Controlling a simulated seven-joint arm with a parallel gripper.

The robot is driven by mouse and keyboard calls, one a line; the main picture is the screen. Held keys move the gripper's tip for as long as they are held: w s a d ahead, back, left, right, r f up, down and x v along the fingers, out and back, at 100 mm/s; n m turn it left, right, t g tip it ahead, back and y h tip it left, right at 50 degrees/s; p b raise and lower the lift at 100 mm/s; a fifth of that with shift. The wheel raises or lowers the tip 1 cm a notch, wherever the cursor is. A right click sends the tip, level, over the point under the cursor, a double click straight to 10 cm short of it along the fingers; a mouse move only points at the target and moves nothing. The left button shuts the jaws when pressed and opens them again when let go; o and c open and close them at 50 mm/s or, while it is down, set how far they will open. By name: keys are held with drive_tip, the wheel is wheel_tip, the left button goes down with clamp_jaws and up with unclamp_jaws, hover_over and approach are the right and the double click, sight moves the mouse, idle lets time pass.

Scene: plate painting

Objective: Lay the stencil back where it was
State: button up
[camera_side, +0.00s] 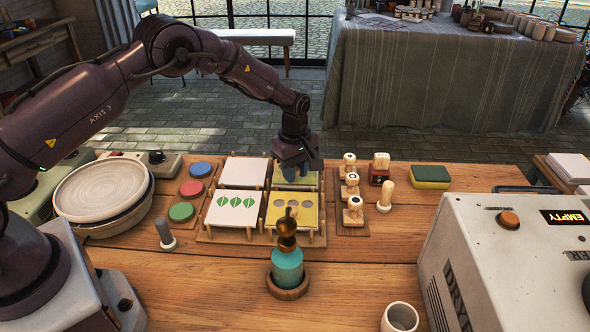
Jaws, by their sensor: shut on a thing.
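My gripper (291,177) points down over the back right place of a wooden rack (264,240). It is shut on a yellow-green stencil (310,181), which lies low at that place. The gripper hides much of this stencil, and I cannot tell whether it touches the rack. A second yellow stencil (309,220) with round holes lies at the front right place, partly hidden by the knob of a bottle. A white plate with green leaf shapes (233,206) lies at the front left, and a plain white plate (243,172) at the back left.
A teal bottle (287,268) with a dark knob stands close in front of the rack. Stamps (352,185) stand on a small tray to the right. Red, blue and green discs (182,212) lie to the left. A machine (490,235) fills the front right.

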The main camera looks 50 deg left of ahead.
drive_tip(key=shift+f, duration=0.2)
drive_tip(key=o, duration=0.9)
drive_tip(key=shift+r, duration=0.15)
